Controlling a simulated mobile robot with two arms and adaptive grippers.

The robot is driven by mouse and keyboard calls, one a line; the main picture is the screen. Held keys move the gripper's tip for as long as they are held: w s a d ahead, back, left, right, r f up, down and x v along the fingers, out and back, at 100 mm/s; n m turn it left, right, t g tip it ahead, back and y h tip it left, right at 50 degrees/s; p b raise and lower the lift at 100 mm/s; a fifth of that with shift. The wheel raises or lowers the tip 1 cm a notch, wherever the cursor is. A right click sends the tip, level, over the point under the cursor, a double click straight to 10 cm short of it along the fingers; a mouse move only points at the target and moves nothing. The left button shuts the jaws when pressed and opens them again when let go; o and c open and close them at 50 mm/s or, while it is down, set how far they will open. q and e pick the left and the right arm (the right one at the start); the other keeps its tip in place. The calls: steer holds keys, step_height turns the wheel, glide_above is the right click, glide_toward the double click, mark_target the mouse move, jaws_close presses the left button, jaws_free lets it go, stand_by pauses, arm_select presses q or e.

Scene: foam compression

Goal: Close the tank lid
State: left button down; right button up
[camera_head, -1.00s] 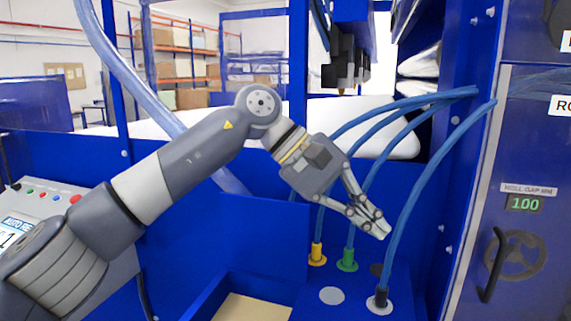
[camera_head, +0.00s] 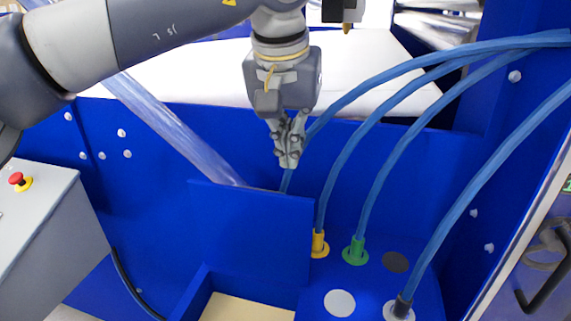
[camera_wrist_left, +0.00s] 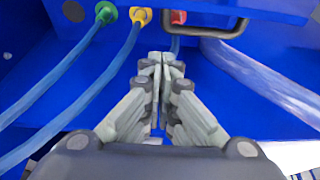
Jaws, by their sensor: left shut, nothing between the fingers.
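The tank lid (camera_head: 250,230) is a flat blue panel standing upright, open, behind the tank (camera_head: 202,290). The tank's open top shows a pale yellowish inside at the bottom edge of the head view. My left gripper (camera_head: 289,163) is shut and empty, fingers pointing down, just above and behind the lid's top right corner; I see no contact. In the left wrist view, the shut fingertips (camera_wrist_left: 160,60) are below a dark handle (camera_wrist_left: 215,32) by the blue lid edge (camera_wrist_left: 260,12). The handle is hidden in the head view. My right gripper is not in view.
Blue hoses rise from a yellow fitting (camera_head: 319,244), a green fitting (camera_head: 355,251) and a grey fitting (camera_head: 398,311) right of the lid. A clear tube (camera_head: 175,130) slants down behind the lid. A control box with a red button (camera_head: 17,179) stands left.

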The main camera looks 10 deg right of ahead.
arm_select(q)
steer(key=f, duration=0.1)
steer(key=s+f+p, duration=0.1)
steer(key=f+p, duration=0.1)
steer(key=shift+s+a, duration=0.25)
steer(key=shift+a, duration=0.1)
steer(key=shift+s+a, duration=0.2)
steer(key=shift+s, duration=0.35)
steer(key=shift+w, duration=0.15)
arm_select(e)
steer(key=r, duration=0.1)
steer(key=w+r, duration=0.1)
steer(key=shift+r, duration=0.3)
